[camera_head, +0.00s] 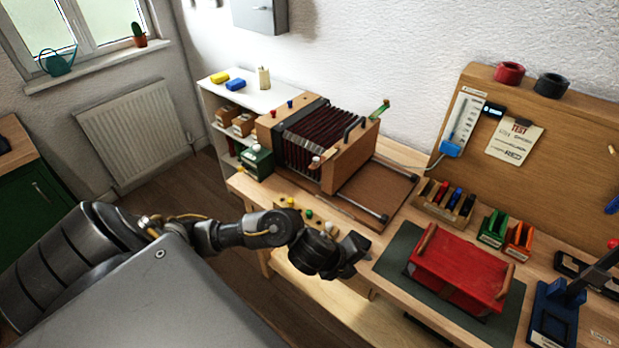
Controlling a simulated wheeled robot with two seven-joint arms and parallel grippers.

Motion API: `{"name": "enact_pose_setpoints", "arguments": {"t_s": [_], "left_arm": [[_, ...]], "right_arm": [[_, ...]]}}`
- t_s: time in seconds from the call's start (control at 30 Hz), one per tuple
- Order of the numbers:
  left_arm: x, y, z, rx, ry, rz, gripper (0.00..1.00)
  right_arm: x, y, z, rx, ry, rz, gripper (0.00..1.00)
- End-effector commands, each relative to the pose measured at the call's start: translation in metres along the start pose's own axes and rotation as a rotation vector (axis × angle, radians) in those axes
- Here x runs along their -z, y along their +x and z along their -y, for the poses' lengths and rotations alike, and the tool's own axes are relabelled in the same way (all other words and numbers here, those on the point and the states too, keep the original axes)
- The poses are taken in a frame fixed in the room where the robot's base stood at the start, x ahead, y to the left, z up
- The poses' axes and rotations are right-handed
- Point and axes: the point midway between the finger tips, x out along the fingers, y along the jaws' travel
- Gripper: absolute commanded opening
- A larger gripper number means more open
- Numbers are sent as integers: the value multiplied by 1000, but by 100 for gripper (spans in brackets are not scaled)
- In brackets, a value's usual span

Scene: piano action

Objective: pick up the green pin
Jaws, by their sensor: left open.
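A green-headed pin (309,213) stands on a small wooden block (297,212) at the front edge of the bench, between a yellow-headed pin (290,201) and a white-headed pin (329,226). My left gripper (362,256) is open, in front of the bench edge and to the lower right of the green pin. Its fingers are dark and seen partly from the side, and no thing shows between them. My left wrist partly hides the block's front. My right gripper is not in view.
An accordion-like bellows box (310,143) stands behind the pins. A red box (461,270) lies on a dark mat (396,255) to the right. Green and orange holders (507,234) and a tool rack (447,202) stand behind it.

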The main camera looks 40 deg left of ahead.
Motion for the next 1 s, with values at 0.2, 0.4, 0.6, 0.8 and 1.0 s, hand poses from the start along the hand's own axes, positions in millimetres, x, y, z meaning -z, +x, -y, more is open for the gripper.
{"name": "enact_pose_setpoints", "arguments": {"t_s": [0.2,0.4,0.6,0.8,1.0], "left_arm": [[-86,-39,0,-148,587,69,45],[-161,-83,-15,-339,888,125,45],[-186,-100,-22,-413,967,140,45],[-189,-84,-30,-415,965,137,45],[-197,-55,-38,-414,964,137,45]], "right_arm": [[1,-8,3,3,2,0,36],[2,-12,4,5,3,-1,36],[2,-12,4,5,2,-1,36],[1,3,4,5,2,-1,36],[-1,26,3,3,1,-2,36]]}}
